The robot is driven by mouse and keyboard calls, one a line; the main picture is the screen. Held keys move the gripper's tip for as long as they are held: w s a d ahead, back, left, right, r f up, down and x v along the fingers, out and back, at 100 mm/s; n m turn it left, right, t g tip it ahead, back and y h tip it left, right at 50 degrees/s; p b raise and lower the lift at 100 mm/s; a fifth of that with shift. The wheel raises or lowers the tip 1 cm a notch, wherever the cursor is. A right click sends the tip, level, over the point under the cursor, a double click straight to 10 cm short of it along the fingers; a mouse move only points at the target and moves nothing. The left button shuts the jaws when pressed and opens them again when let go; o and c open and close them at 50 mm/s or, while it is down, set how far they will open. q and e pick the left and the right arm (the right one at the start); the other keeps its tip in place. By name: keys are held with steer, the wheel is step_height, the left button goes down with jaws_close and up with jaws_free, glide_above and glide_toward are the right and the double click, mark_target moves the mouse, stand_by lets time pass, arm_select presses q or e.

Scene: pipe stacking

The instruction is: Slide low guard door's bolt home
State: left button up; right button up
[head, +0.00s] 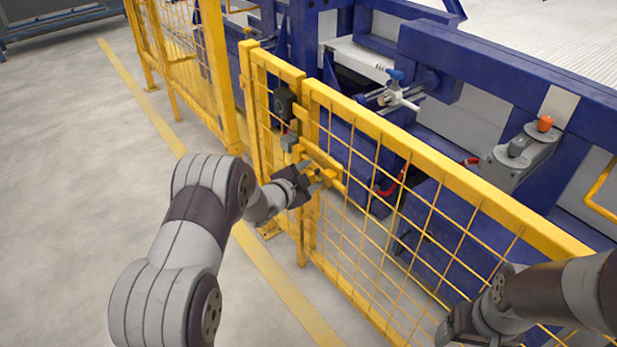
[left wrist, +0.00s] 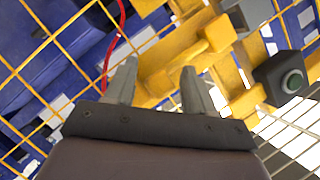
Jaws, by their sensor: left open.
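The low yellow mesh guard door (head: 420,175) runs from the middle to the lower right in the head view. Its yellow bolt assembly (head: 322,158) sits at the upright where the long panel meets a narrow panel. My left gripper (head: 318,178) is at the bolt, open. In the left wrist view its two fingers (left wrist: 160,82) are apart, with yellow bolt parts (left wrist: 170,60) beyond and between them. I cannot tell whether they touch, or how far the bolt is slid. My right gripper (head: 452,328) is low at the right, near the mesh; its fingers are unclear.
A dark box (head: 283,103) is on the narrow panel; a green button (left wrist: 291,83) shows on it in the left wrist view. Blue machinery (head: 500,75) stands behind the fence. A taller yellow fence (head: 180,60) is at upper left. The grey floor (head: 70,170) is clear.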

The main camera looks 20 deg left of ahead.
arm_select(q)
steer(key=shift+c, duration=0.3)
jaws_close()
steer(key=w+a, duration=0.3)
steer(key=a, duration=0.1)
steer(key=shift+w+a+r, duration=0.1)
steer(key=shift+w+a, duration=0.25)
steer(key=shift+o, duration=0.3)
jaws_free()
steer(key=shift+a, duration=0.15)
